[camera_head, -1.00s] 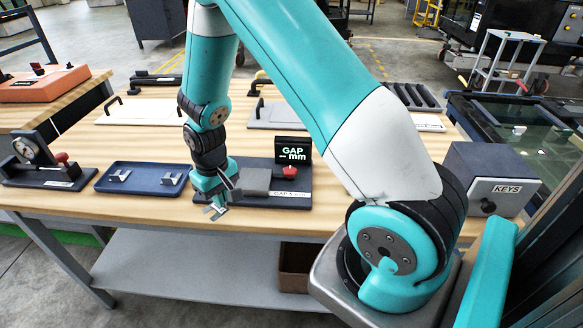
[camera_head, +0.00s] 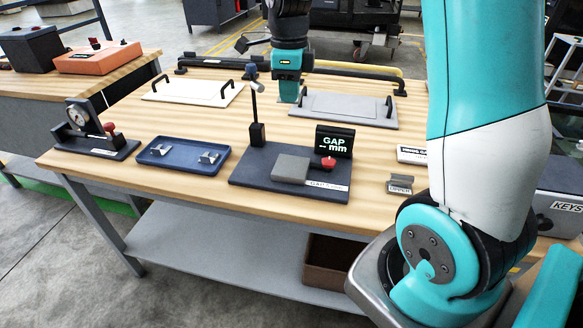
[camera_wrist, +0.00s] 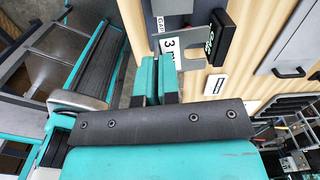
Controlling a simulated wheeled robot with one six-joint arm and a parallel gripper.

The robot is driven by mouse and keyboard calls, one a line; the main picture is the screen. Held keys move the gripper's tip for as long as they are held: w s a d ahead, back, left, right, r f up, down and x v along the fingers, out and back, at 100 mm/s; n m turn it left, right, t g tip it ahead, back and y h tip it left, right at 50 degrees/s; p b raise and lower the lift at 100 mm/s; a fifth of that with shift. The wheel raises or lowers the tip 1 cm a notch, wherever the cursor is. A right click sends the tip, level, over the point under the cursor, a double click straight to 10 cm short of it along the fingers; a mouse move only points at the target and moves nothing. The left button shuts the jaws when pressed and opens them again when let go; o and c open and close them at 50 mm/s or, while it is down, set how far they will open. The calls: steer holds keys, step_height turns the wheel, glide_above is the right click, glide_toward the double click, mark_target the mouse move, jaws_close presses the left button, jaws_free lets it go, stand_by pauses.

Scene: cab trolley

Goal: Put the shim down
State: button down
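My gripper (camera_wrist: 158,82) shows in the wrist view with its teal fingers close together. They appear shut on the shim (camera_wrist: 192,48), a grey notched plate with a white tag marked 3. In the head view my gripper (camera_head: 288,90) points down over the back half of the table, behind the gap gauge. The gap gauge (camera_head: 245,178) is a dark base with a grey block, a red knob and a display reading "GAP -- mm". The blue tray (camera_head: 160,163) left of it holds two small metal clips.
A grey panel with black handles (camera_head: 350,122) lies near my gripper. A white panel (camera_head: 190,98) lies to its left. A dial gauge (camera_head: 80,115) stands at the far left. A small labelled grey holder (camera_head: 401,183) sits at the right. Bare wood shows between them.

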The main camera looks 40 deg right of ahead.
mark_target(291, 172)
steer(key=shift+s+d+r+m, duration=0.1)
steer(key=shift+r+m, duration=0.05)
steer(key=shift+m, duration=0.25)
step_height(291, 172, down, 20)
steer(key=shift+r, duration=0.1)
steer(key=c, duration=1.3)
jaws_free()
steer(key=shift+c, duration=0.2)
